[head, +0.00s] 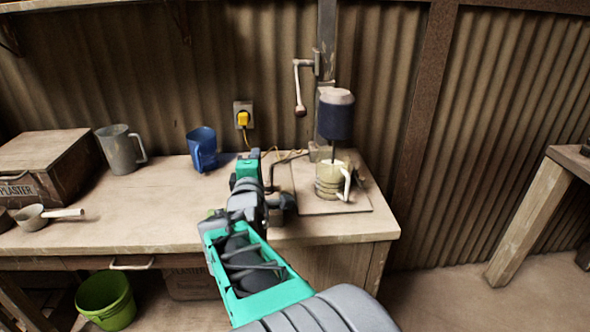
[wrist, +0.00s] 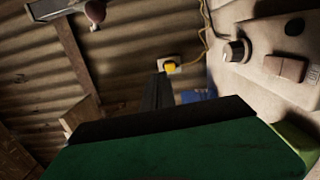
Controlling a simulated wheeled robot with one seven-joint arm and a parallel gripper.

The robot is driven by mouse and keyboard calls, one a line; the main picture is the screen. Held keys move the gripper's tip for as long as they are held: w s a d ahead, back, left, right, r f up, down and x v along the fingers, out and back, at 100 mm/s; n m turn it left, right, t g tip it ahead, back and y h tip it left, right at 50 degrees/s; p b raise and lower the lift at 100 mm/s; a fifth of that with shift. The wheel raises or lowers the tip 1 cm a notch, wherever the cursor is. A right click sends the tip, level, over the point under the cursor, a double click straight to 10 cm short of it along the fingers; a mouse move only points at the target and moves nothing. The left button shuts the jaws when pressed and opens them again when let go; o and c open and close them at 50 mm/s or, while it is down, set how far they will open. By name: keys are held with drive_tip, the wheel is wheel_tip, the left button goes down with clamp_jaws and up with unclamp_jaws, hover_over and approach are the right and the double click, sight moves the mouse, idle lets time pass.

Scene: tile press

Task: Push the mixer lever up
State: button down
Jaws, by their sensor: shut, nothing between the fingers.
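The mixer stands at the back right of the bench, with a dark motor head (head: 336,118) on a grey column (head: 326,70). Its lever (head: 297,82) is a pale cranked bar on the column's left side. The lever hangs down and ends in a reddish-brown knob (head: 300,110); the knob also shows at the top left of the wrist view (wrist: 95,11). My gripper (head: 252,156) is shut and empty, below and left of the knob and apart from it. Its dark fingers also show in the wrist view (wrist: 158,92).
A cream jug (head: 329,181) stands under the motor head. A blue jug (head: 202,149), a grey jug (head: 119,150) and a plaster crate (head: 48,165) stand to the left. A yellow plug (head: 243,119) is behind my gripper.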

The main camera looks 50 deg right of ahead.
drive_tip(key=s+d+f+n+h+b, duration=0.2)
drive_tip(key=s+d+n+h+b, duration=0.1)
drive_tip(key=s+d, duration=0.1)
drive_tip(key=shift+d+f+h, duration=0.1)
drive_tip(key=shift+f+h, duration=0.2)
drive_tip(key=shift+f, duration=0.1)
drive_tip(key=d+r+n+t+h+p, duration=0.1)
drive_tip(key=d+r+n+t+h, duration=0.1)
drive_tip(key=d+r+n, duration=0.5)
drive_tip(key=shift+w+d+r+n+t+h+p, duration=0.15)
drive_tip(key=shift+w+r+n+t+h+p, duration=0.15)
drive_tip(key=shift+t+h+p, duration=0.1)
drive_tip(key=shift+r, duration=0.1)
